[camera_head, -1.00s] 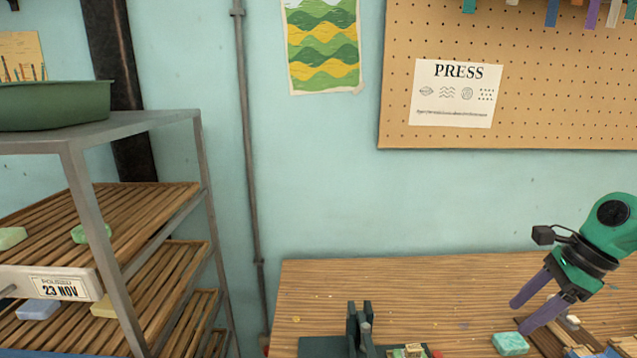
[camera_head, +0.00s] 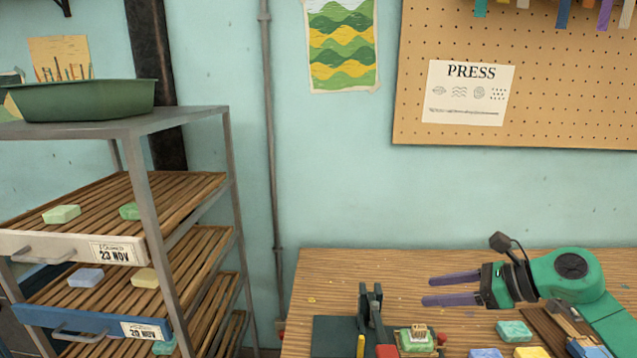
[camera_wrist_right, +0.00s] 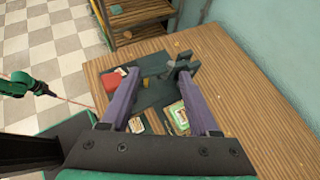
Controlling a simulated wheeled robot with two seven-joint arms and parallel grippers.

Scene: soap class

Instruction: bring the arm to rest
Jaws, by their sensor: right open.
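My right gripper (camera_head: 452,290) is open and empty, held above the wooden table. Its two purple fingers point left in the head view. In the right wrist view the same gripper (camera_wrist_right: 160,98) has its fingers apart, with the dark press stand below and beyond them. My green right arm comes in from the lower right. In the right wrist view a thin green arm part (camera_wrist_right: 25,85) at the left looks like my left arm; its jaw state is not clear. The left gripper does not show in the head view.
The wooden table (camera_head: 310,275) carries a dark press stand (camera_head: 335,330), a green soap with a label (camera_head: 416,341) and a teal soap (camera_head: 514,331). A slatted drying rack (camera_head: 150,215) with several soaps and a green tub (camera_head: 85,101) stands at the left.

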